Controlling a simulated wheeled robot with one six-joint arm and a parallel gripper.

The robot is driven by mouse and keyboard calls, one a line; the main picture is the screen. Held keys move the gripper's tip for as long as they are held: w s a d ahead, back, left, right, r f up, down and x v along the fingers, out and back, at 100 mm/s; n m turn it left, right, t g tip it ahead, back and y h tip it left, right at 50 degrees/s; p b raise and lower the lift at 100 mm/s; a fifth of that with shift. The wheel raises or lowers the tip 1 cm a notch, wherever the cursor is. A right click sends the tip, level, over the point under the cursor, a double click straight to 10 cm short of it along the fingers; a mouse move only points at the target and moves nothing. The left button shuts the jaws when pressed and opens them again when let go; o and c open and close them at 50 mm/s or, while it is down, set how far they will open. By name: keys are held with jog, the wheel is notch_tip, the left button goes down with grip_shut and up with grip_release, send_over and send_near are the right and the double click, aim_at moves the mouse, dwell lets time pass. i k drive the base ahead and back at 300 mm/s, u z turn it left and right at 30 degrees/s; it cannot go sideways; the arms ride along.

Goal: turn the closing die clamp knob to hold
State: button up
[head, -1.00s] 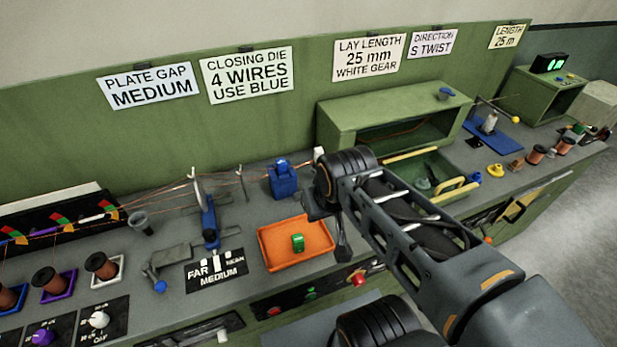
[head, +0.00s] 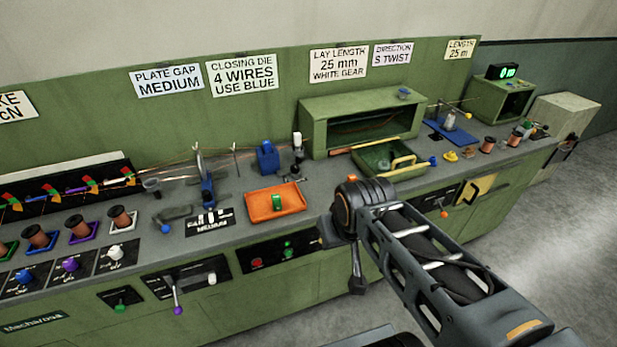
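The closing die block (head: 268,160) is blue and stands upright on the bench, behind the orange tray. Just right of it is a small dark post with a white top (head: 297,140). I cannot tell whether this is the clamp knob or which setting it has. My gripper (head: 357,284) hangs from the arm's end in front of the bench, right of the orange tray and well apart from the die. Only a dark finger shape shows, so its opening is unclear. I see nothing held in it.
An orange tray (head: 263,214) with a green part lies before the die. The plate stand (head: 207,188) is left of it, with thin wires strung behind. A green tray (head: 378,170) and an open-fronted green housing (head: 320,118) are to the right. Open floor lies right of the bench.

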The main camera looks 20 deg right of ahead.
aim_at(294, 168)
jog(key=z, duration=0.85)
jog(key=i, duration=0.45)
jog(key=u, duration=0.8)
jog(key=i, duration=0.65)
jog(key=u, duration=0.2)
